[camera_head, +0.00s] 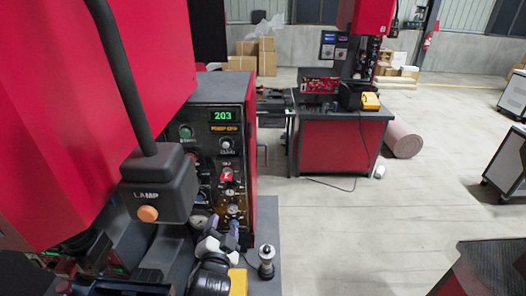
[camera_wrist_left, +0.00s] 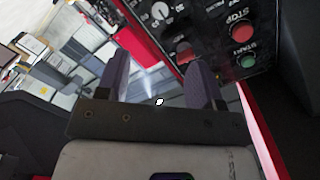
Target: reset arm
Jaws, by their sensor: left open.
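My left gripper (camera_head: 224,226) is low in the head view, in front of the lower part of the red machine's control panel (camera_head: 217,150). In the left wrist view the two purple fingers of my left gripper (camera_wrist_left: 157,66) stand wide apart with nothing between them. The right finger is close to the panel in that picture; I cannot tell whether it touches. A red STOP button (camera_wrist_left: 242,31) and a green START button (camera_wrist_left: 247,60) are to the right of the fingers. My right gripper is in neither view.
A grey LAMP box (camera_head: 160,188) with an orange button hangs left of the panel. A small metal post (camera_head: 266,262) stands right of my left gripper. A red workbench (camera_head: 341,148) is farther back. The floor (camera_head: 330,235) to the right is largely clear.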

